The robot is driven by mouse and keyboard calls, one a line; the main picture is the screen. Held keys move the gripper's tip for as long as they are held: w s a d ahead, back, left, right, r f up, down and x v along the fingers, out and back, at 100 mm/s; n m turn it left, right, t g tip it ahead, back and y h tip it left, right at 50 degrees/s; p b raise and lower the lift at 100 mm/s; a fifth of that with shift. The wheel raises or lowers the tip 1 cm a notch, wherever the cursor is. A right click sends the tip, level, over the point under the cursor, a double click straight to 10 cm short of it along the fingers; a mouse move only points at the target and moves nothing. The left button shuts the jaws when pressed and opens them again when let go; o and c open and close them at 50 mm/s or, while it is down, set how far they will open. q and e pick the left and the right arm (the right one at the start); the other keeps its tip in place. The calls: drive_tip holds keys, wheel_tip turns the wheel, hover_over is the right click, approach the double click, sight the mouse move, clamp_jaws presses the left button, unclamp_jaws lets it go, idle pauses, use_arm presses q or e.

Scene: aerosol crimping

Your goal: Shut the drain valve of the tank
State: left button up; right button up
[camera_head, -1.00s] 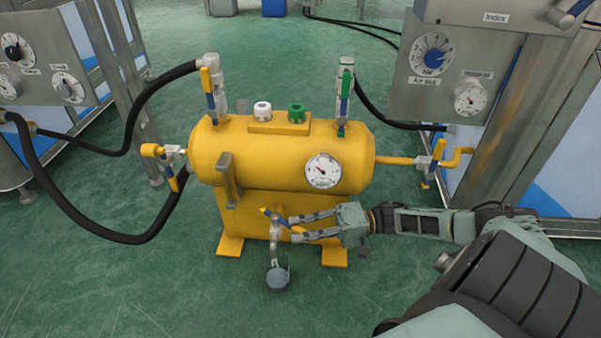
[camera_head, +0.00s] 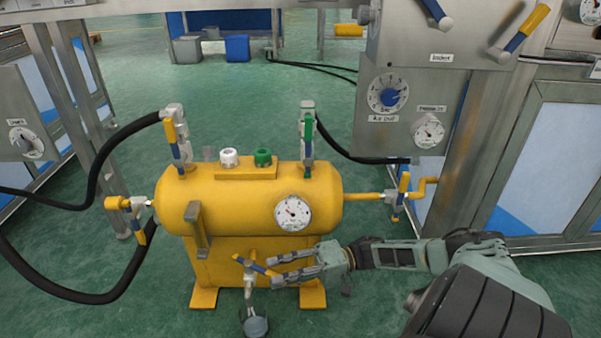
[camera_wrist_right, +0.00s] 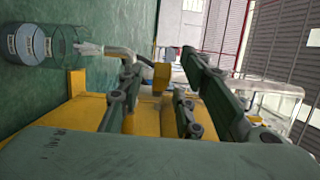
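The yellow tank (camera_head: 240,200) stands on its stand in the middle of the head view, with a white-faced gauge on its front. The drain valve (camera_head: 249,282) is low in front of the stand, above a small clear cup (camera_head: 256,325). Its blue-and-yellow lever (camera_head: 248,264) slants down to the right. My right gripper (camera_head: 270,272) is open, its fingers apart around or beside the lever's right end; contact cannot be told. In the right wrist view the spread fingers (camera_wrist_right: 158,85) show with yellow parts beyond, and the cup (camera_wrist_right: 35,45) is at upper left. My left gripper is not in view.
Other lever valves stand on the tank: a blue-and-yellow one (camera_head: 178,142) at top left, a green one (camera_head: 307,130) at top right, and one (camera_head: 402,195) on the right pipe. Black hoses (camera_head: 100,175) run at left. A steel panel (camera_head: 410,100) stands at right.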

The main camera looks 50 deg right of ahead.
drive_tip(key=v, duration=1)
drive_tip(key=shift+s+d, duration=0.2)
drive_tip(key=shift+d, duration=0.05)
